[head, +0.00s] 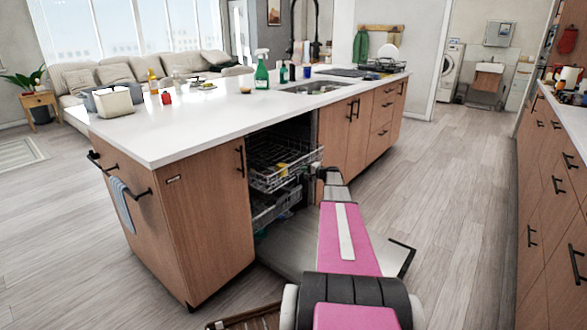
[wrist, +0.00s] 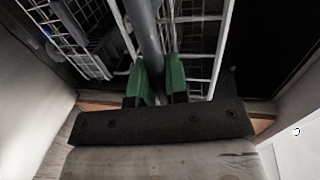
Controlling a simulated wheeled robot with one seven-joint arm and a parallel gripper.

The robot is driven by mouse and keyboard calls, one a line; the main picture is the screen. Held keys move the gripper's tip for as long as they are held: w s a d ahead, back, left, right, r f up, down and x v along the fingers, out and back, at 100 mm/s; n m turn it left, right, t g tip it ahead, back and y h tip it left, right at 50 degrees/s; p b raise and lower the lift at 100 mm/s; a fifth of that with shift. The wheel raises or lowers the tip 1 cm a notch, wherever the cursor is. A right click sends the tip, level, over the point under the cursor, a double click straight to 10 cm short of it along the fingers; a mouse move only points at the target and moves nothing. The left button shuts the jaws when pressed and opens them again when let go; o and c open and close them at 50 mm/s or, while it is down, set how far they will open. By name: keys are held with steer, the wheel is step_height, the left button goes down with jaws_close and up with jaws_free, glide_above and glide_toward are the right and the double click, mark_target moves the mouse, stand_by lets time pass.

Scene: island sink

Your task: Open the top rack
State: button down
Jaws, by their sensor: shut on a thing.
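The dishwasher's top rack (head: 297,166) is a wire basket in the open bay of the island, with its front end out near the cabinet face. A small yellow item (head: 283,170) is in it. My gripper (head: 322,172) is at the right front end of this rack, partly hidden by my pink arm in the head view. In the wrist view its green fingers (wrist: 161,82) are closed around a grey bar at the rack's edge, with white rack wires (wrist: 222,48) around them. The exact contact is dark and hard to see.
The lower rack (head: 272,208) sits below. The dishwasher door (head: 300,252) is folded down low, partly behind my arm. The white island counter (head: 210,112) is above, with bottles and the sink. Floor to the right (head: 455,170) is clear.

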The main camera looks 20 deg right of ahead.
steer(key=f+v, duration=0.2)
steer(key=v, duration=0.9)
steer(key=f+v, duration=0.2)
steer(key=v, duration=0.9)
steer(key=shift+s+d+f, duration=0.2)
steer(key=shift+s+d, duration=0.1)
steer(key=c, duration=1.2)
jaws_free()
steer(key=shift+o, duration=0.2)
steer(key=shift+d, duration=0.1)
steer(key=v, duration=1)
steer(key=shift+s+d, duration=0.15)
steer(key=shift+s, duration=0.15)
